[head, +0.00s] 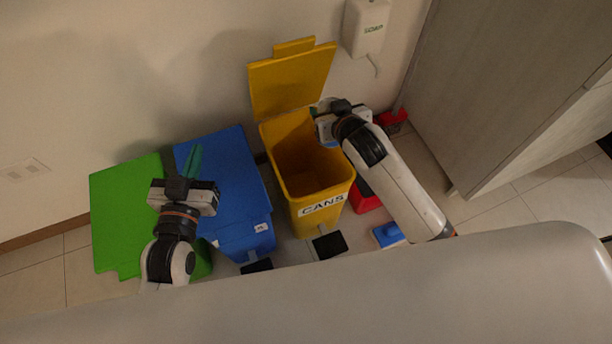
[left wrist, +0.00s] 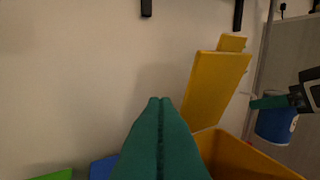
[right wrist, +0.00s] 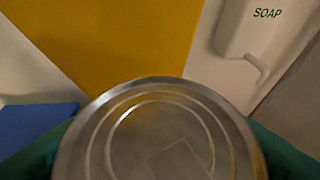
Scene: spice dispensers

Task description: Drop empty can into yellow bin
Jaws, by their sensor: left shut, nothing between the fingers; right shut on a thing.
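The yellow bin (head: 318,222) labelled CANS stands open, its lid (head: 292,80) raised against the wall. My right gripper (head: 326,124) is shut on the can, over the bin's back right rim. The can shows in the left wrist view (left wrist: 276,127) as a blue cylinder between green fingers. In the right wrist view its round metal end (right wrist: 160,135) fills the lower middle. In the head view the can is mostly hidden by the gripper. My left gripper (head: 192,160) is shut and empty over the blue bin; its green fingers (left wrist: 160,140) meet in the left wrist view.
A blue bin (head: 232,165) and a green bin (head: 120,215) stand closed at the left. A red bin (head: 366,198) is partly hidden behind my right arm. A soap dispenser (head: 366,28) hangs on the wall. A grey cabinet (head: 500,90) bounds the right side.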

